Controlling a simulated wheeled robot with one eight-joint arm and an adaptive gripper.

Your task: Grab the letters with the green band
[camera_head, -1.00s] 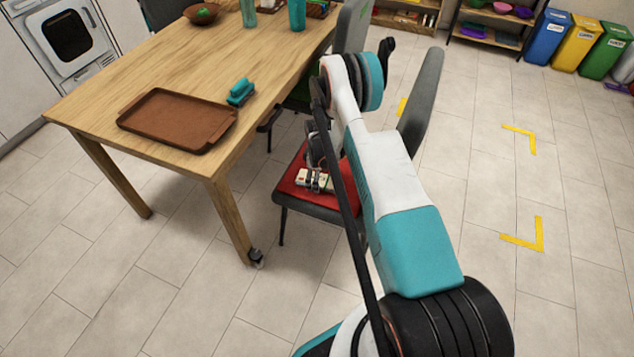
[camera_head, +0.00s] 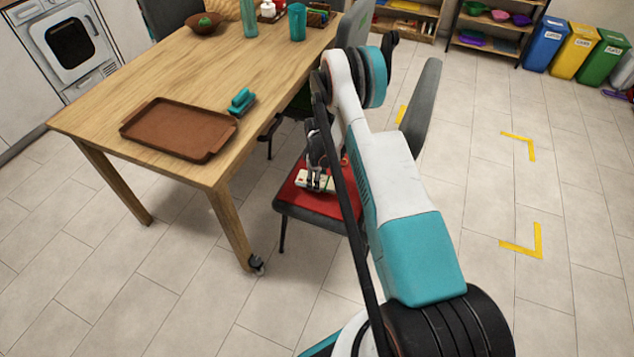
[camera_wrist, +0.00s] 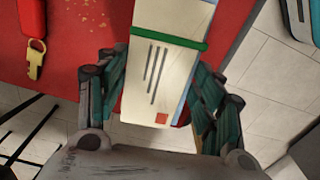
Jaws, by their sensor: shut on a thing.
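The letters (camera_wrist: 152,88) are a cream stack with a green band (camera_wrist: 168,40) around it, dark address lines and a red stamp mark. In the wrist view they lie between the two fingers of my gripper (camera_wrist: 160,90), which is shut on their sides. In the head view the letters (camera_head: 314,181) are a small pale shape at the red chair seat (camera_head: 300,199), with my gripper (camera_head: 319,172) right over them. I cannot tell whether they still touch the seat.
A red-tagged key (camera_wrist: 35,50) lies on the red seat. The wooden table (camera_head: 130,82) stands close on the left, with a brown tray (camera_head: 180,128) and a teal object (camera_head: 241,101) on it. The chair's back rises behind my arm. Open floor lies to the right.

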